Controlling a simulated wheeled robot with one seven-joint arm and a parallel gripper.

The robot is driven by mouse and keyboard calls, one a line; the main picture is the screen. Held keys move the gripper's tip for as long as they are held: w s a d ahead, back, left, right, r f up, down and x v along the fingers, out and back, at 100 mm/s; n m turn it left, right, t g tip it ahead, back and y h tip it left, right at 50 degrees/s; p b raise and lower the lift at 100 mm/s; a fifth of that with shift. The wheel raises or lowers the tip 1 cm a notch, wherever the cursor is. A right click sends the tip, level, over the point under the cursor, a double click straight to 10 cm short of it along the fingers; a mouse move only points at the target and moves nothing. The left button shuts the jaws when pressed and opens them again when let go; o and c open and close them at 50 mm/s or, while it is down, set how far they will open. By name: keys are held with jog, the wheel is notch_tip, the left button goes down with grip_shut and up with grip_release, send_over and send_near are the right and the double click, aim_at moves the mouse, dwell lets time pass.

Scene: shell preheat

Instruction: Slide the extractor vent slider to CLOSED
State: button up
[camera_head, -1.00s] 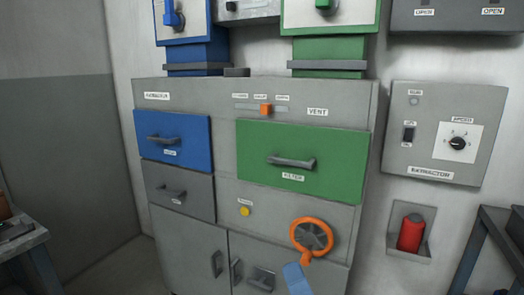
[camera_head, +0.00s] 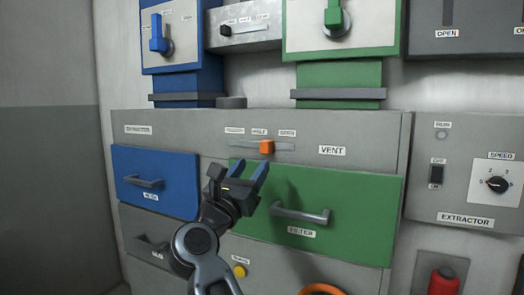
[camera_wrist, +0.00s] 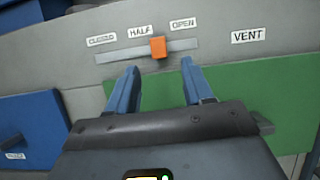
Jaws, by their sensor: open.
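The orange vent slider (camera_head: 267,147) sits on a pale horizontal track (camera_head: 230,143) on the grey cabinet front. In the wrist view the slider (camera_wrist: 158,47) stands between the HALF label (camera_wrist: 139,32) and the OPEN label (camera_wrist: 183,23). The CLOSED label (camera_wrist: 101,40) is at the track's left end, and the VENT label (camera_wrist: 248,36) is to the right. My gripper (camera_head: 251,173) is open and empty, just below the slider. In the wrist view its two blue fingers (camera_wrist: 161,88) point up toward the track, with the slider beyond and between them, apparently not touched.
Below the track are a blue drawer (camera_head: 155,182) and a green FILTER drawer (camera_head: 350,215) with a protruding handle (camera_head: 300,214). The extractor control box (camera_head: 465,170) is at the right.

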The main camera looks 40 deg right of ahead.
aim_at(264, 149)
jog(key=p+x, duration=0.2)
jog(key=x, duration=0.6)
jog(key=shift+w+r, duration=0.1)
jog(key=shift+w, duration=0.05)
grip_shut()
dwell(0.3)
